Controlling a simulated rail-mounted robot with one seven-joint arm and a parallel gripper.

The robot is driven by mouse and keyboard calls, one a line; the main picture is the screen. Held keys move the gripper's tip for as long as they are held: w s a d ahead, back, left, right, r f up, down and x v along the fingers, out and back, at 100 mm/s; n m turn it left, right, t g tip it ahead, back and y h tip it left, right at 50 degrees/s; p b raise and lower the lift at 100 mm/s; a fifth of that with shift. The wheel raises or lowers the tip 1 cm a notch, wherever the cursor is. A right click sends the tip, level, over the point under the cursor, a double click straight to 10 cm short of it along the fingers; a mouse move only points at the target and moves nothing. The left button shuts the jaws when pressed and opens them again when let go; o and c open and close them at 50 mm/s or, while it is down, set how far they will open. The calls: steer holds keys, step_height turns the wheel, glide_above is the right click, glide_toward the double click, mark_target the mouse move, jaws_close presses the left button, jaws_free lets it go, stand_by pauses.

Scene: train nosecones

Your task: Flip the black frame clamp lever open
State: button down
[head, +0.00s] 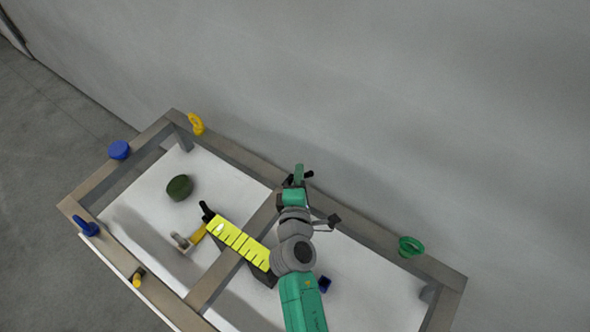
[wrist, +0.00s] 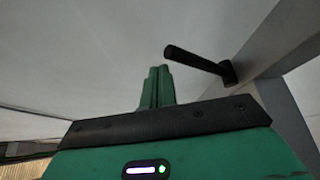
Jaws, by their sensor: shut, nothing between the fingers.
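The black clamp lever (wrist: 195,60) shows in the wrist view, to the right of my fingertips. It slants from its free end at upper left down to a dark pivot on a grey frame beam (wrist: 268,48). My green gripper (wrist: 158,72) is shut and empty, its two fingers together, with a visible gap in the picture between them and the lever. In the head view my gripper (head: 299,170) is over the far side of the frame. Dark parts beside it there are too small to tell apart from the lever.
The frame (head: 244,168) surrounds a white panel (head: 365,285). A yellow ribbed piece (head: 240,243) lies left of my arm. A dark green round part (head: 179,188), a blue knob (head: 119,149), a yellow ring (head: 196,124) and a green ring (head: 411,247) are farther off. A grey wall stands behind.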

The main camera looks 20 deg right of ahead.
steer(key=shift+s, duration=0.1)
stand_by(0.5)
step_height(320, 180, up, 4)
steer(key=r+p, duration=0.1)
steer(key=p, duration=0.2)
steer(key=s+d+f+v, duration=0.1)
steer(key=d+v, duration=0.1)
steer(key=v, duration=1.3)
steer(key=shift+s+d+b, duration=0.15)
steer(key=shift+s+b, duration=0.15)
steer(key=shift+s, duration=0.25)
steer(key=shift+f, duration=0.15)
